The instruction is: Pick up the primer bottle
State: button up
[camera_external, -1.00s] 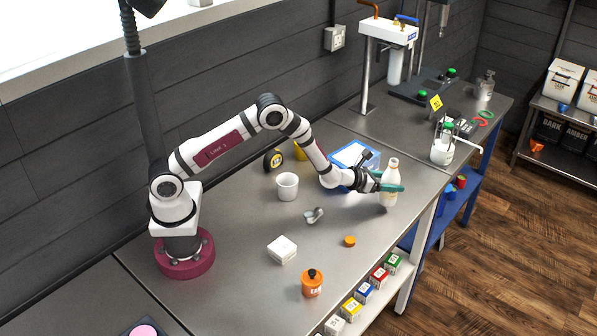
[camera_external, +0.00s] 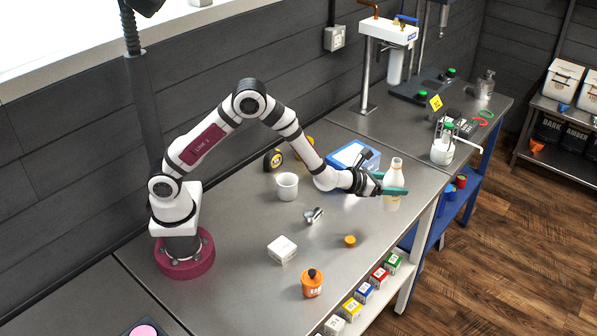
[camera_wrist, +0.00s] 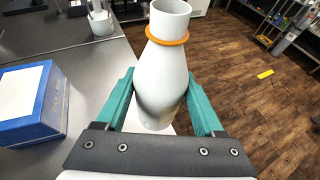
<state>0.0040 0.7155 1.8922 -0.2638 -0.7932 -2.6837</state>
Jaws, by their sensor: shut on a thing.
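The primer bottle (camera_external: 394,176) is white with a narrow neck and stands upright in the external view, near the table's right front edge. My gripper (camera_external: 393,190) is shut on it, with a teal finger on either side of its body. In the wrist view the bottle (camera_wrist: 165,75) sits between the teal fingers (camera_wrist: 160,103), and an orange ring circles its neck. The bottle's mouth is open. Its underside is mostly hidden, so I cannot clearly tell its gap above the table.
A blue and white box (camera_external: 353,155) stands close behind my gripper. A white cup (camera_external: 287,186), a metal piece (camera_external: 313,215), an orange cap (camera_external: 350,240), a white box (camera_external: 282,249) and an orange jar (camera_external: 312,283) stand on the table (camera_external: 235,290).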

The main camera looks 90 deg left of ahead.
jog(key=shift+s+d+r, duration=0.2)
jog(key=shift+d+r, duration=0.15)
jog(key=shift+d, duration=0.25)
dwell(2.1)
